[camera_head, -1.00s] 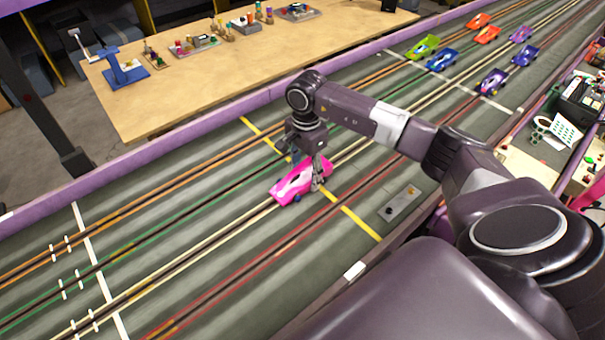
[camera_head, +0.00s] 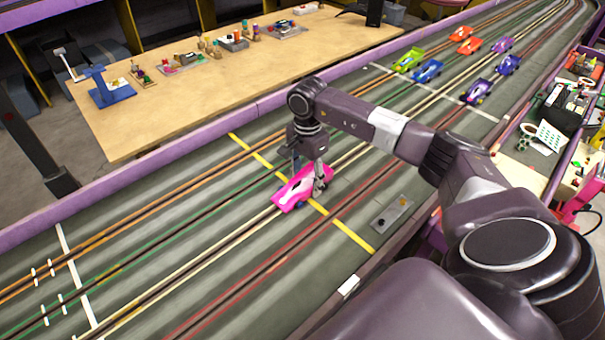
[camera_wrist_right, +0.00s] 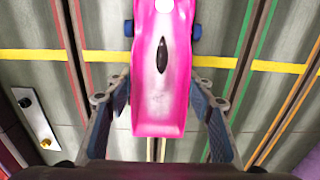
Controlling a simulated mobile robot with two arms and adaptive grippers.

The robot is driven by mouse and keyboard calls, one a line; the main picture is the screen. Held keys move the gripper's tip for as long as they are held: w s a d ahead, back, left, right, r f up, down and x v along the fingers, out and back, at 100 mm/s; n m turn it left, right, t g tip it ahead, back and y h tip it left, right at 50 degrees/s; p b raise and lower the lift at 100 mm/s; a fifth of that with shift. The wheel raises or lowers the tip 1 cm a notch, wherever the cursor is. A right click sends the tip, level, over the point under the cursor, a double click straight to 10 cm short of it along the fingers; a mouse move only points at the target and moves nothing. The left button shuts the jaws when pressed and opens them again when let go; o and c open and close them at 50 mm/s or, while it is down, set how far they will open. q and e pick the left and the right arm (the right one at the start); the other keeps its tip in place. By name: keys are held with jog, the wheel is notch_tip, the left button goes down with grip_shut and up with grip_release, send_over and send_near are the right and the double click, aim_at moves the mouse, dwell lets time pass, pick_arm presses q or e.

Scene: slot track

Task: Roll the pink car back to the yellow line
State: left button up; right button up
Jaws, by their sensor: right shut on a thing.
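The pink car (camera_head: 300,190) sits on the slot track at the pale slot, its long side along the lanes. It also shows from above in the right wrist view (camera_wrist_right: 160,90). My right gripper (camera_head: 308,176) is over it, with one finger on each side, shut on the car's body. The yellow line (camera_head: 348,232) crosses the lanes and passes under the car, coming out on both sides of it. My left gripper is not in view.
Several other cars stand farther up the track, including a green one (camera_head: 408,60) and a purple one (camera_head: 477,91). A white line (camera_head: 75,265) crosses the track at lower left. A grey button plate (camera_head: 392,213) lies by the near edge. Lanes around the car are clear.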

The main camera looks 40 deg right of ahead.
aim_at(325, 168)
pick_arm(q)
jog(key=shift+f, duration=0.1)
pick_arm(e)
jog(key=shift+d, duration=0.2)
jog(key=shift+w+d+b, duration=0.1)
jog(key=shift+d+b, duration=0.4)
jog(key=shift+d, duration=1.35)
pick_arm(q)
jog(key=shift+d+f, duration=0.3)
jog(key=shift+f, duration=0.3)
pick_arm(e)
jog(key=shift+d+b, duration=0.25)
jog(key=shift+b, duration=0.1)
jog(key=shift+w+d+b, duration=0.15)
jog(key=shift+d+b, duration=0.2)
jog(key=shift+d, duration=0.9)
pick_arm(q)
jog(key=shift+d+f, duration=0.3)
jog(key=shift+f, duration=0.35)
pick_arm(e)
jog(key=shift+d, duration=0.5)
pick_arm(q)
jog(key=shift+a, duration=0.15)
pick_arm(e)
jog(key=shift+d, duration=0.1)
